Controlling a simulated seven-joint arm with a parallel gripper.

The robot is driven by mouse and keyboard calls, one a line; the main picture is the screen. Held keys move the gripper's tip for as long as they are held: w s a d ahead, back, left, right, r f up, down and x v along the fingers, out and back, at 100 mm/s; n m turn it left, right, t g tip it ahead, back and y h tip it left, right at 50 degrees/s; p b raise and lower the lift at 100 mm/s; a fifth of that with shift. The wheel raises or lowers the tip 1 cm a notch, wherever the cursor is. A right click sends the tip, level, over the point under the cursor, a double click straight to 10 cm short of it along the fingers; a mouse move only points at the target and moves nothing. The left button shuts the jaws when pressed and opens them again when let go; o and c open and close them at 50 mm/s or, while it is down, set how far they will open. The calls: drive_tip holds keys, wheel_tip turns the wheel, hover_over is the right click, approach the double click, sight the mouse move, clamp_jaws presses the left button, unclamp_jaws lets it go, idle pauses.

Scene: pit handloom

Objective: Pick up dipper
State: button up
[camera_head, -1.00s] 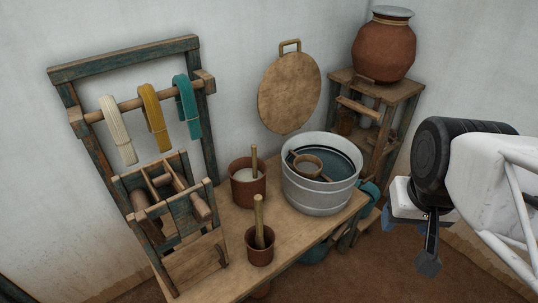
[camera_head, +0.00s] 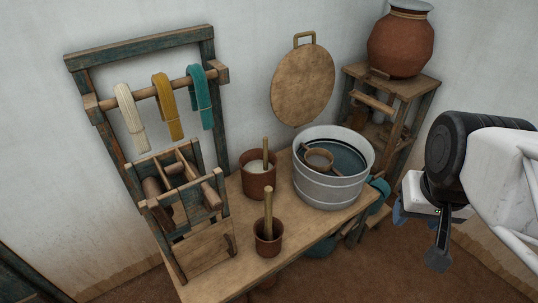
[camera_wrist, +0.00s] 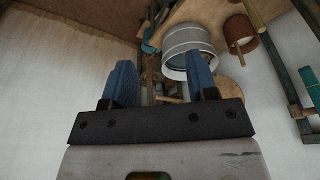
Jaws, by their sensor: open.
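The dipper (camera_head: 319,159) is a small brown round cup with a dark handle. It rests inside the grey metal tub (camera_head: 332,190), near its left inner side, over dark bluish contents. The tub stands at the right end of the wooden bench. My gripper (camera_head: 418,236) is at the right, apart from the tub and empty. In the wrist view its two blue fingers (camera_wrist: 160,75) are spread, with the tub (camera_wrist: 187,38) beyond them. I cannot make out the dipper in that view.
Two brown pots with upright sticks, one (camera_head: 258,182) behind the other (camera_head: 268,243), stand left of the tub. A wooden frame (camera_head: 185,205) stands farther left. A round board (camera_head: 303,88) is against the wall. A stand (camera_head: 398,88) carries a clay jar (camera_head: 400,45).

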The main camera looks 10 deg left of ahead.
sight(267, 149)
drive_tip(key=w+a+f+n+t, duration=0.1)
drive_tip(key=w+a+f+t, duration=0.2)
drive_tip(key=w, duration=1)
drive_tip(key=w+a+f+n+t+y, duration=0.15)
drive_tip(key=w+a+f, duration=0.25)
drive_tip(key=w, duration=0.8)
drive_tip(key=w+a+f+n+t, duration=0.1)
drive_tip(key=w+a+f+n, duration=0.2)
drive_tip(key=w, duration=1)
drive_tip(key=w+a+f+n+y, duration=0.1)
drive_tip(key=w+a+f+y, duration=0.1)
drive_tip(key=w+a+f, duration=0.2)
drive_tip(key=w+a+f+n+t+y, duration=0.1)
drive_tip(key=w+a+f+y, duration=0.2)
drive_tip(key=a+f, duration=0.8)
drive_tip(key=w+a+f+n+y, duration=0.1)
drive_tip(key=w+a+f+y, duration=0.2)
drive_tip(key=w+a+f, duration=0.4)
wheel_tip(267, 149, down, 3)
drive_tip(key=shift+w+a+f+t, duration=0.15)
drive_tip(key=shift+a+t, duration=0.2)
drive_tip(key=shift+w+a, duration=0.1)
drive_tip(key=shift+x, duration=1.15)
drive_tip(key=shift+f, duration=0.1)
drive_tip(key=shift+x, duration=2.6)
